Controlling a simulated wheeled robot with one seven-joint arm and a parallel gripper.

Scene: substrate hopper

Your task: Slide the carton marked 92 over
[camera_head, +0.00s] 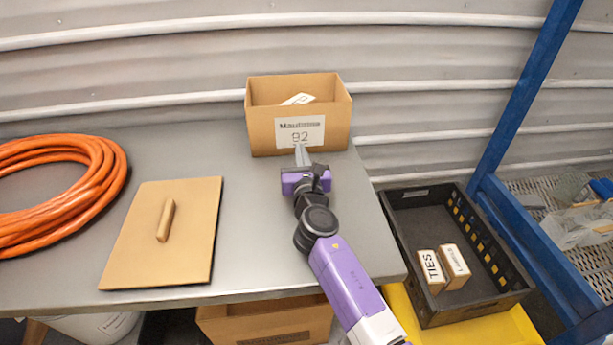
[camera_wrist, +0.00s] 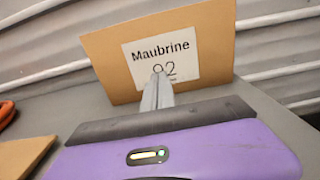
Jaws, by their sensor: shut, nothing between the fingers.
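The carton (camera_head: 262,137) is an open-topped brown cardboard box at the back right of the grey table (camera_head: 245,215). Its white front label reads Maubrine with a number that looks like 92. Something white shows inside it. In the wrist view the carton's front (camera_wrist: 108,60) fills the upper middle, with the label facing me. My gripper (camera_head: 302,155) is shut and empty, its fingers pointing at the carton's front just below the label's number. In the wrist view the fingertips (camera_wrist: 159,80) overlap the label's lower edge. I cannot tell whether they touch the carton.
A flat tan board (camera_head: 190,235) with a handle lies left of my arm. A coiled orange hose (camera_head: 110,180) lies at the far left. A black crate (camera_head: 400,225) with small boxes stands right of the table, beside a blue post (camera_head: 510,110). The corrugated wall is behind.

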